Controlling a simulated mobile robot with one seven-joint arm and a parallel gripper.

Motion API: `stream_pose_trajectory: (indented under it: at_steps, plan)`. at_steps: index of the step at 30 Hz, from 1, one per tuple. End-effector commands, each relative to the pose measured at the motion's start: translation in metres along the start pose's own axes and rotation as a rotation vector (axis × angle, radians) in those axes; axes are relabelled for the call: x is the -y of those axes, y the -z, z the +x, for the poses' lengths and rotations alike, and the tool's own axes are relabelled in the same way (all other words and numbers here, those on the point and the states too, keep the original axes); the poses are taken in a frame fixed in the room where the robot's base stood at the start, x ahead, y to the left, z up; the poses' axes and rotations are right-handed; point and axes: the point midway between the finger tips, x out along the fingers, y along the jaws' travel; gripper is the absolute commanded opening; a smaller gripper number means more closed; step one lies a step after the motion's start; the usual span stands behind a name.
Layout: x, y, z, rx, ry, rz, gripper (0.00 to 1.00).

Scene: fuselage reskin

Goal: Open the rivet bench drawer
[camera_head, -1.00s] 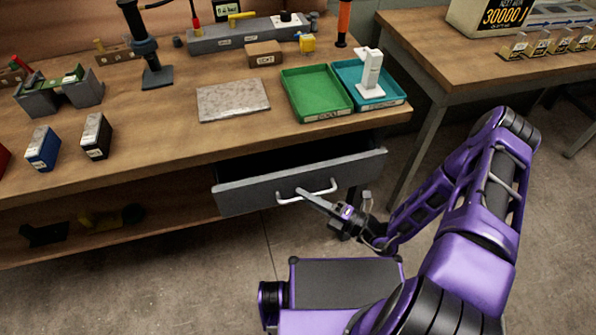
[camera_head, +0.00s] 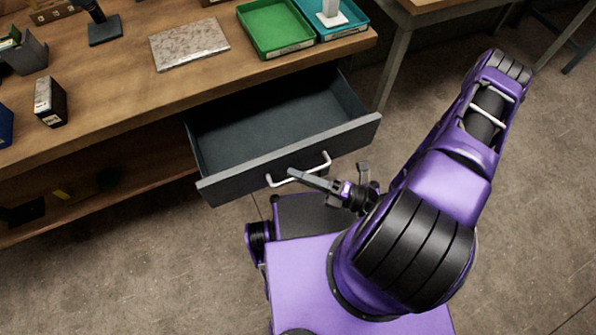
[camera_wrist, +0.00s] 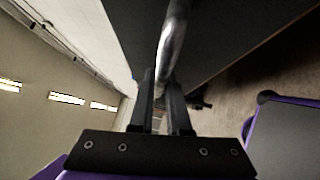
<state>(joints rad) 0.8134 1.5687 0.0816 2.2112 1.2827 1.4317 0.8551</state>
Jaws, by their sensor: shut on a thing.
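The grey drawer (camera_head: 245,163) under the workbench (camera_head: 120,95) is pulled well out, and its dark inside looks empty. Its silver bar handle (camera_head: 318,168) runs along the front panel. My gripper (camera_head: 292,173) is at the handle's middle, shut on it. In the wrist view the handle (camera_wrist: 173,40) runs between the two dark fingers of my gripper (camera_wrist: 160,85), next to the dark drawer front (camera_wrist: 225,35). The exact contact at the fingertips is hard to see.
On the bench top are a green tray (camera_head: 284,48), a teal tray (camera_head: 356,20) with a white object, a speckled plate (camera_head: 188,43) and a black box (camera_head: 50,103). My base stands close in front of the drawer. Open floor (camera_head: 530,200) lies to the right.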

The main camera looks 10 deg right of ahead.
Motion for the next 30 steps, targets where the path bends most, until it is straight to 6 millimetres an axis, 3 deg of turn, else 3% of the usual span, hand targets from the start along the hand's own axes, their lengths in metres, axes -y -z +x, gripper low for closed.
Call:
stream_pose_trajectory:
  at_steps: [1, 2, 6, 23, 26, 30]
  plan:
    - [0.0, -0.001, 0.0, 0.0, -0.001, -0.001, 0.0]
    - [0.0, -0.001, 0.0, 0.0, -0.001, -0.001, 0.2]
    - [0.0, -0.001, 0.0, 0.0, 0.0, -0.001, 0.45]
    - [0.001, -0.001, -0.004, 0.001, 0.002, -0.001, 0.45]
    - [0.001, -0.001, -0.015, 0.001, 0.002, -0.003, 0.45]
    - [0.002, -0.001, -0.044, 0.002, 0.004, -0.003, 0.45]
